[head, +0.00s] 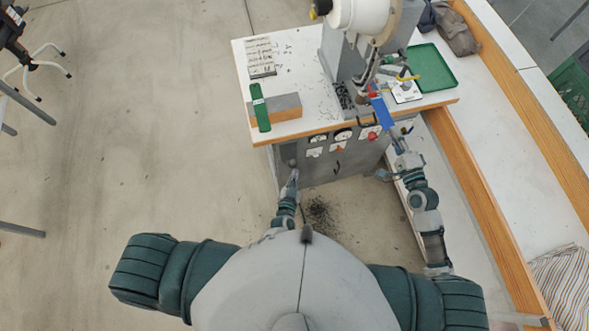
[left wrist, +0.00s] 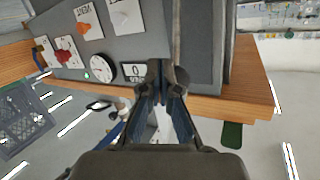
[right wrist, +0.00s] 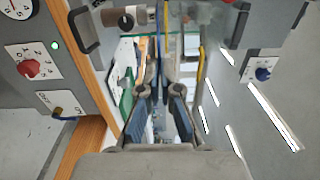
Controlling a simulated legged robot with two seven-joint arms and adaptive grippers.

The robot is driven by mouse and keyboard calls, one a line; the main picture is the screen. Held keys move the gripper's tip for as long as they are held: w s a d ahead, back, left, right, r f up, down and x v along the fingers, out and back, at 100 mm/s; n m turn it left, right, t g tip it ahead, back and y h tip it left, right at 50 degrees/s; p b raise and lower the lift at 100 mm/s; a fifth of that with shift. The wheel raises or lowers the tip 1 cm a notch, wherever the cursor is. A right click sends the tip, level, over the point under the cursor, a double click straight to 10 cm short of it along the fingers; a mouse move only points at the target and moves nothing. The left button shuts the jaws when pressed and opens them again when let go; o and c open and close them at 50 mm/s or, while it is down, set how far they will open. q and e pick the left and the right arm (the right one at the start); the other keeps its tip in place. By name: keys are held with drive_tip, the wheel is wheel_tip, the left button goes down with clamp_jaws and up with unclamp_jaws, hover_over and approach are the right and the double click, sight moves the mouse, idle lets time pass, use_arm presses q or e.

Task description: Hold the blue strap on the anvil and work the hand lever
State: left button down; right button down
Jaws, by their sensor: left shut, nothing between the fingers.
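The blue strap (head: 382,112) shows below the press head, over the front edge of the bench, and slants toward my right gripper. My right gripper (head: 397,138) is at the strap's lower end. Whether the strap touches a finger is unclear. My left gripper (head: 294,172) is low in front of the cabinet, apart from the strap. In the left wrist view my left gripper (left wrist: 163,78) is shut and empty. I cannot clearly make out the hand lever.
The white and grey press (head: 345,55) stands on the bench (head: 295,55). A green strip (head: 259,108) lies against a grey and wooden block (head: 285,107) at left. A green tray (head: 435,68) is at right. The cabinet front (head: 330,165) carries dials and knobs.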

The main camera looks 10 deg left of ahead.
use_arm(q)
drive_tip(key=shift+w+a+r, duration=0.2)
drive_tip(key=shift+w+r, duration=0.1)
drive_tip(key=shift+w, duration=0.25)
drive_tip(key=shift+w+a+r, duration=0.2)
drive_tip(key=shift+w+r, duration=0.1)
drive_tip(key=shift+w, duration=0.2)
idle(1.4)
drive_tip(key=shift+f, duration=0.1)
drive_tip(key=shift+s+d+f, duration=0.25)
drive_tip(key=shift+s+f, duration=0.05)
drive_tip(key=shift+s, duration=0.3)
drive_tip(key=shift+s+d+f, duration=0.25)
drive_tip(key=shift+s+f, duration=0.05)
drive_tip(key=shift+s, duration=0.3)
drive_tip(key=shift+s+d+f, duration=0.25)
drive_tip(key=shift+s+f, duration=0.05)
drive_tip(key=shift+s, duration=0.3)
drive_tip(key=s, duration=0.1)
drive_tip(key=s+d+f, duration=0.1)
drive_tip(key=s+f, duration=0.1)
drive_tip(key=s, duration=0.1)
drive_tip(key=shift+s+d+f, duration=0.1)
drive_tip(key=shift+d+f, duration=0.05)
drive_tip(key=shift+d, duration=0.2)
idle(1.2)
